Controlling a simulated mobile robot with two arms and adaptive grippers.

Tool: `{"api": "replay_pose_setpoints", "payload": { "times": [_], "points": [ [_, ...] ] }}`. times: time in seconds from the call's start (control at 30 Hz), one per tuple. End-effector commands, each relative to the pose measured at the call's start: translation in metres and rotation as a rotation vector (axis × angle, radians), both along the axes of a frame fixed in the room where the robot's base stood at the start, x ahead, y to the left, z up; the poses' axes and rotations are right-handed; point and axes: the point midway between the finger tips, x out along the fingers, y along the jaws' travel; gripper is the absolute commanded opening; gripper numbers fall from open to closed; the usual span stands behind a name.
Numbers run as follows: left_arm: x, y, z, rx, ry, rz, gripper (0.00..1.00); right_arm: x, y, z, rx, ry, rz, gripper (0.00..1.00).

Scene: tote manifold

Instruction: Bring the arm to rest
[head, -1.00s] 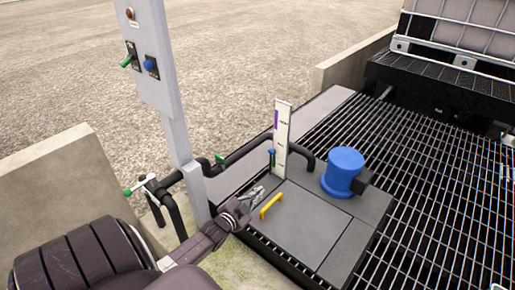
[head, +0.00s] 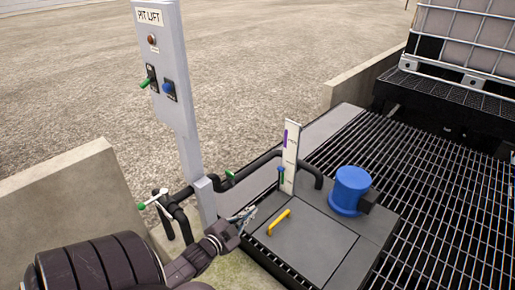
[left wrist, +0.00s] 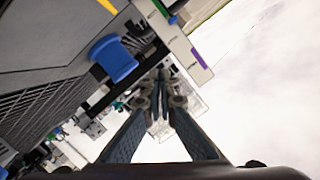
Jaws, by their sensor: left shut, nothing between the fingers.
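My left gripper (head: 246,215) is low in the head view, just left of the grey pit cover (head: 305,241) with its yellow handle (head: 279,222). Its fingers are shut and empty, and it looks apart from the handle. In the left wrist view the left gripper (left wrist: 159,95) shows with its fingertips together and nothing between them. My right gripper is in neither view.
A grey post (head: 172,85) marked PIT LIFT, with switches, stands behind my arm. A green-handled pipe valve (head: 152,199), a white gauge board (head: 290,158) and a blue motor (head: 349,190) stand close by. A concrete wall (head: 65,205) is at left; open grating (head: 440,200) lies right.

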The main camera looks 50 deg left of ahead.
Motion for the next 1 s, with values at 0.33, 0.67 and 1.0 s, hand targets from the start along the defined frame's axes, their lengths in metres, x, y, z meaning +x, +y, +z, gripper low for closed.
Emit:
{"api": "replay_pose_setpoints", "payload": {
  "times": [0.33, 0.67, 1.0],
  "points": [
    [-0.01, 0.0, 0.003, 0.001, 0.0, 0.001, 0.0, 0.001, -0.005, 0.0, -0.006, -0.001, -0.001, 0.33],
    [-0.013, -0.061, -0.022, -0.114, 0.167, -0.007, 0.0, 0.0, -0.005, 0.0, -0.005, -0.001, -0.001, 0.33],
    [-0.069, -0.185, -0.04, -0.323, 0.552, 0.024, 0.0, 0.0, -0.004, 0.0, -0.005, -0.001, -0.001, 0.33]
  ]
}}
